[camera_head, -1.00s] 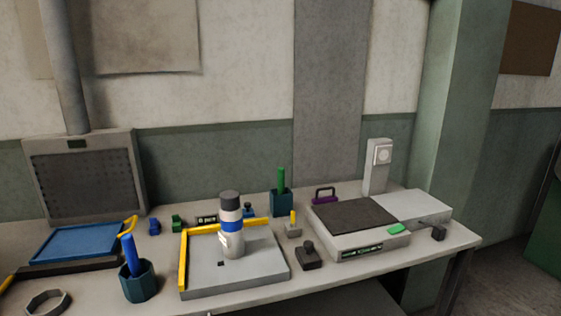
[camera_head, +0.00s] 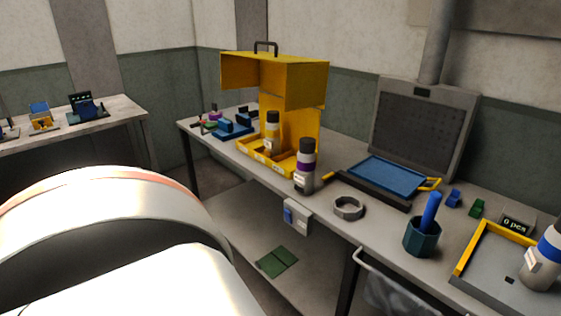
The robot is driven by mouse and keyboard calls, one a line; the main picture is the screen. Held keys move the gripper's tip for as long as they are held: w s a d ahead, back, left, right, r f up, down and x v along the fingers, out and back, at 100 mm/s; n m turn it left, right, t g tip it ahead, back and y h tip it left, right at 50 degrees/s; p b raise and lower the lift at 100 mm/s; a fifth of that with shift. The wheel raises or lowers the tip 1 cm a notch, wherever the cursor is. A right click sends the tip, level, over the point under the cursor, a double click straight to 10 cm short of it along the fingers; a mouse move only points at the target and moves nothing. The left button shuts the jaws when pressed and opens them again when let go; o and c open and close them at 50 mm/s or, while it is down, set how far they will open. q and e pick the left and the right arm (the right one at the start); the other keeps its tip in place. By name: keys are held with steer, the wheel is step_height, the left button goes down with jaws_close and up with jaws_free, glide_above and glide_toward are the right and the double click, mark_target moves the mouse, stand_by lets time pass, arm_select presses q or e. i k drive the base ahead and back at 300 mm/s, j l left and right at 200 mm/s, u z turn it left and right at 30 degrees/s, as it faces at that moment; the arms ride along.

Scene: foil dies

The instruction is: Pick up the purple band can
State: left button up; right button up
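The purple band can (camera_head: 305,167) is a grey can with a dark cap and a purple band. It stands upright near the front edge of the bench (camera_head: 388,239), in front of the yellow cabinet's right side. A similar can with a yellow band (camera_head: 273,131) stands in the yellow cabinet (camera_head: 308,83). A blue band can (camera_head: 544,262) stands at the far right on a grey plate. A large white rounded part of my own arm fills the lower left. Neither gripper shows in the view.
A grey ring (camera_head: 348,208) and a dark bar (camera_head: 371,190) lie right of the purple band can. A blue tray (camera_head: 387,176) lies behind the bar. A teal cup (camera_head: 422,237) holds a blue stick. A grey box (camera_head: 297,216) hangs at the bench front. Another bench (camera_head: 128,108) stands at left.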

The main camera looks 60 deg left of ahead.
mark_target(304, 174)
steer(key=u, duration=1.6)
steer(key=i+j, duration=0.2)
steer(key=j, duration=0.15)
steer(key=i+j, duration=0.2)
steer(key=j+z, duration=0.05)
steer(key=j, duration=0.05)
